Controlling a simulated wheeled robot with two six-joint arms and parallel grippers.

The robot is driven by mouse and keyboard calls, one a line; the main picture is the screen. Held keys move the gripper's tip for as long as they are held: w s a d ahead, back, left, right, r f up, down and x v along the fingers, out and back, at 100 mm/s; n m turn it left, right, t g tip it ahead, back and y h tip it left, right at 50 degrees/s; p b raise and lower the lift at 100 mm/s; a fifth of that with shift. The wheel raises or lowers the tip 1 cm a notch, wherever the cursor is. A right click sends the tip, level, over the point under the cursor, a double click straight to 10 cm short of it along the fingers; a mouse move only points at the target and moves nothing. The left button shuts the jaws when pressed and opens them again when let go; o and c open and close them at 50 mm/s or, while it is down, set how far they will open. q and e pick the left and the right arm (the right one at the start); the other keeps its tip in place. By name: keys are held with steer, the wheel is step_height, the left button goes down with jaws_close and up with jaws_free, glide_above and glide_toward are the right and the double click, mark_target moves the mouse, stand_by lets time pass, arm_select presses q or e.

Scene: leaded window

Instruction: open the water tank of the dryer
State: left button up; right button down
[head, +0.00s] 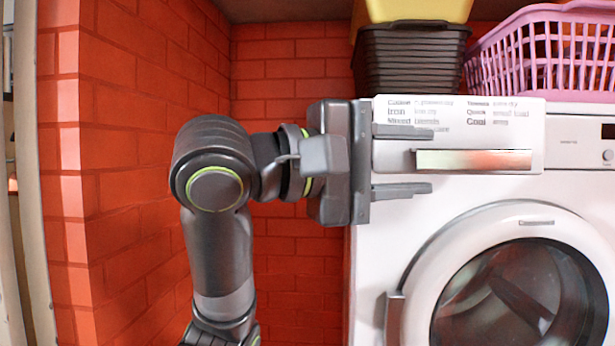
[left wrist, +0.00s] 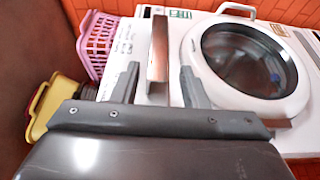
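The white dryer (head: 375,245) stands at the right in the head view. Its water tank drawer (head: 455,135) is at the top left of its front, with printed labels and a wide handle (head: 475,160) with a pale-to-reddish sheen. My left gripper (head: 432,160) is in front of the drawer's left part, its two fingers apart, one above and one below the handle's left end. In the left wrist view the handle (left wrist: 158,50) shows between the open fingers (left wrist: 158,80), with a gap on both sides. I cannot tell whether the drawer sits flush. My right gripper is not in view.
The round dryer door (head: 530,285) is below the drawer and looks shut. A pink basket (head: 545,50), a dark crate (head: 410,60) and a yellow box (head: 415,10) stand on top. A red brick wall (head: 120,150) is behind and left of my arm.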

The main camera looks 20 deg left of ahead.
arm_select(q)
steer(key=b+v, duration=0.4)
steer(key=v, duration=0.7)
steer(key=shift+w, duration=0.1)
stand_by(0.4)
